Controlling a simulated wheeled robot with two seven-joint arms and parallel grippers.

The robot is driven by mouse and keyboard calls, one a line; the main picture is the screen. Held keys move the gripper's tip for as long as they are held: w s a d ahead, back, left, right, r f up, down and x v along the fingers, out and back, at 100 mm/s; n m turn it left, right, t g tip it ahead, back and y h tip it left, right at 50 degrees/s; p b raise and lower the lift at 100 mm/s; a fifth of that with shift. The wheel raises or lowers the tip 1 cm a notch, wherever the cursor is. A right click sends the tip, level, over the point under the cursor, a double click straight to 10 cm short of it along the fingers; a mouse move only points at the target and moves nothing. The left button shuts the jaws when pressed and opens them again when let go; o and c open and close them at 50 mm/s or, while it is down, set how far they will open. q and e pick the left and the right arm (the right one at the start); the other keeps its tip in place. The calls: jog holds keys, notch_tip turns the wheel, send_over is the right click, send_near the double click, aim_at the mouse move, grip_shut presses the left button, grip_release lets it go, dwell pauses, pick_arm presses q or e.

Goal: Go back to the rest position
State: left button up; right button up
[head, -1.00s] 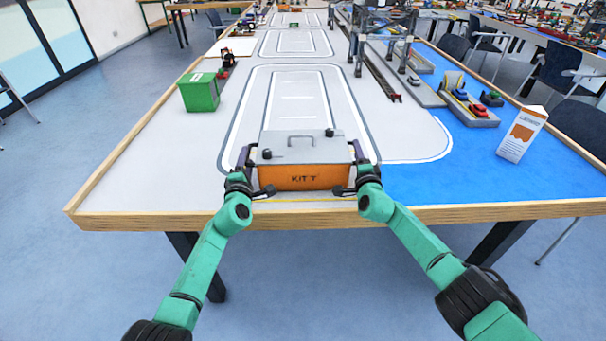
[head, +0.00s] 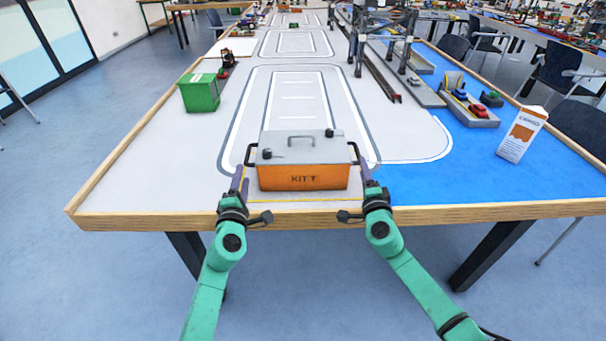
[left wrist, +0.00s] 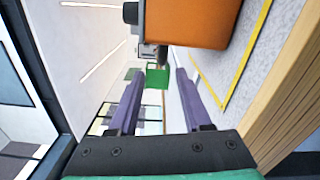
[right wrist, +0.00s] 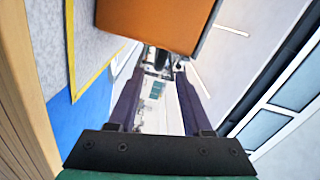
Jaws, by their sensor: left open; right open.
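The orange box marked KIT T (head: 302,177), with a grey lid and dark side handles, sits on the table near its front edge. My left gripper (head: 239,180) is at the box's front left corner, open and empty, apart from the box. In the left wrist view its two purple fingers (left wrist: 155,90) are spread, and the box (left wrist: 190,20) is beyond them. My right gripper (head: 369,182) is at the front right corner, open and empty. In the right wrist view its fingers (right wrist: 157,90) are spread, with the box (right wrist: 155,22) beyond.
The table (head: 150,195) has a raised wooden front edge below the grippers. A green box (head: 199,92) stands at the left. A white and orange carton (head: 522,134) stands on the blue area at the right. Crane models stand further back. The floor in front is clear.

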jog(key=s, duration=0.3)
jog(key=shift+s+d, duration=0.1)
jog(key=shift+s, duration=0.2)
